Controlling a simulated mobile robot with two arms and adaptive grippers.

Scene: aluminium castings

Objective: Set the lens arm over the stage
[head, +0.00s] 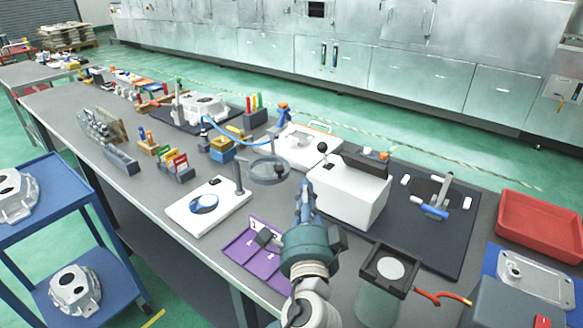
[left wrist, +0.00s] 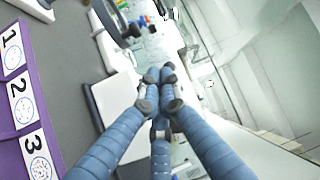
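The white stage base (head: 180,215) lies on the bench in the head view, with a blue-ringed round stage (head: 204,203) on it. A dark post (head: 238,179) stands at its right side. The round grey lens (head: 262,171) of the lens arm is to the right of the post, off the stage, with a black knob (head: 279,170). Part of a dark ring with a knob, probably the lens, shows at the top of the left wrist view (left wrist: 122,20). My left gripper (head: 304,188) is right of and nearer than the lens, apart from it. Its fingertips (left wrist: 159,74) are together and empty. My right gripper is unseen.
A white box with a black knob (head: 340,196) stands close right of my left gripper. A purple numbered card (head: 240,247) lies front left of it. A blue-and-yellow block (head: 222,152) and coloured card holders (head: 176,170) stand behind the stage base.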

